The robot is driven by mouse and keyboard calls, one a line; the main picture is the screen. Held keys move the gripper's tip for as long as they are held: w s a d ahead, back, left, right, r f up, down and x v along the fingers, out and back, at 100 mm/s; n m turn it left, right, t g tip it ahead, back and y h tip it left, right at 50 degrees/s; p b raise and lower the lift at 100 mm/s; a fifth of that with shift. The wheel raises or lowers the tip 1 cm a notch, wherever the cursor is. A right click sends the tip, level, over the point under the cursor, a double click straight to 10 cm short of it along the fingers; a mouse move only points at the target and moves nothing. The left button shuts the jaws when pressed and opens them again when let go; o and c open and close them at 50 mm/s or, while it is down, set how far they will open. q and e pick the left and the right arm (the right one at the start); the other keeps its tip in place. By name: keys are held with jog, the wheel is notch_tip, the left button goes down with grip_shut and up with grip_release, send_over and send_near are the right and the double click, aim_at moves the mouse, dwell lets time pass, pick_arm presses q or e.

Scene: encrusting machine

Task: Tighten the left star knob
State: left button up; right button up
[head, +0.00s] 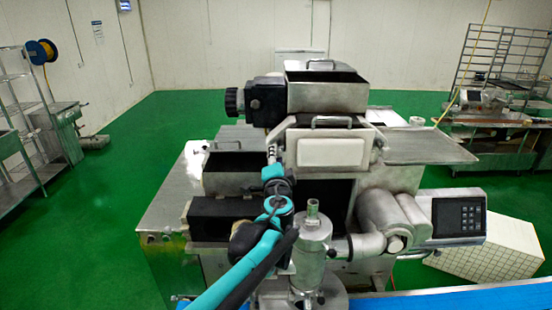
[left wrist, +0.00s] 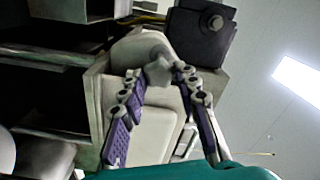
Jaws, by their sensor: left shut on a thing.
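The encrusting machine (head: 330,152) stands ahead, with a pale box-shaped cover on its front. My left arm reaches up to it from below, and my left gripper (head: 272,155) is at the left side of this cover. In the left wrist view, the fingers of my left gripper (left wrist: 158,76) are closed around a grey star knob (left wrist: 158,69), with one purple-padded finger on each side. The knob's far side and the exact finger contacts are hard to see. In the head view the gripper mostly hides the knob. My right gripper is not in view.
A metal hopper (head: 325,92) sits on top, with a black knob (head: 233,102) to its left. A vertical metal cylinder (head: 312,245) stands close to my left forearm. A control panel (head: 459,216) is at the right, and a blue conveyor belt (head: 470,298) runs along the front.

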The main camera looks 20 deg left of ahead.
pick_arm(q)
jog(key=o, duration=1.2)
jog(key=shift+c, duration=0.2)
jog(key=shift+d, duration=0.1)
jog(key=v, duration=1.2)
